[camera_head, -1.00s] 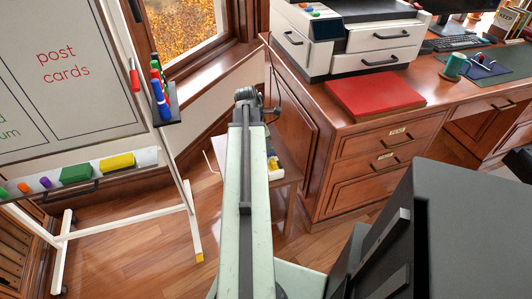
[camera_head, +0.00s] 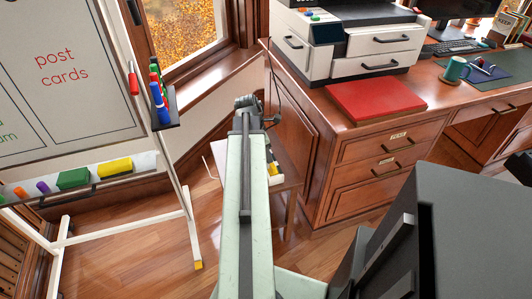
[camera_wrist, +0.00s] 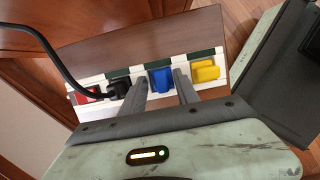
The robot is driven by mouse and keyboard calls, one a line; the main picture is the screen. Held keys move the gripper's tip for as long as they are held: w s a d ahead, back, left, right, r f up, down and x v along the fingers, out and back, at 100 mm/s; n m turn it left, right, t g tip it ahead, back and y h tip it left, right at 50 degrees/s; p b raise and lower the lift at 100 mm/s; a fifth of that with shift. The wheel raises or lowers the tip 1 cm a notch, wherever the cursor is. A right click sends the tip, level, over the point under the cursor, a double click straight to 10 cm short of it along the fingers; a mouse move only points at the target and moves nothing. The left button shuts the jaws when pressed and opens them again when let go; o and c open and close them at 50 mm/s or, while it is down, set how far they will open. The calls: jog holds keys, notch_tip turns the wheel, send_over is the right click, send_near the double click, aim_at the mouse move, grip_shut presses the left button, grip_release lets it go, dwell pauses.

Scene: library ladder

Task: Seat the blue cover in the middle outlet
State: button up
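The blue cover (camera_wrist: 161,79) sits at the middle outlet of a white power strip (camera_wrist: 98,80) in the wrist view, between a black plug and a yellow cover. Its edges run roughly along the strip; its depth in the outlet cannot be told. My gripper (camera_wrist: 161,82) is open, its two grey fingers pointing at the strip. The fingertips lie to the left and right of the blue cover, and I see no clear contact. In the head view my arm hides most of the strip, and the gripper's fingers do not show there.
A black plug (camera_wrist: 120,88) with a thick cable fills the left outlet, near a red switch (camera_wrist: 88,95). A yellow cover (camera_wrist: 205,71) is at the right outlet. The strip lies on a small wooden table (camera_head: 289,158) between a whiteboard stand (camera_head: 190,225) and a desk (camera_head: 380,165).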

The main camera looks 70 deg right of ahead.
jog(key=p+v, duration=1.1)
jog(key=v, duration=0.1)
jog(key=shift+r+p, duration=0.15)
jog(key=shift+p, duration=0.2)
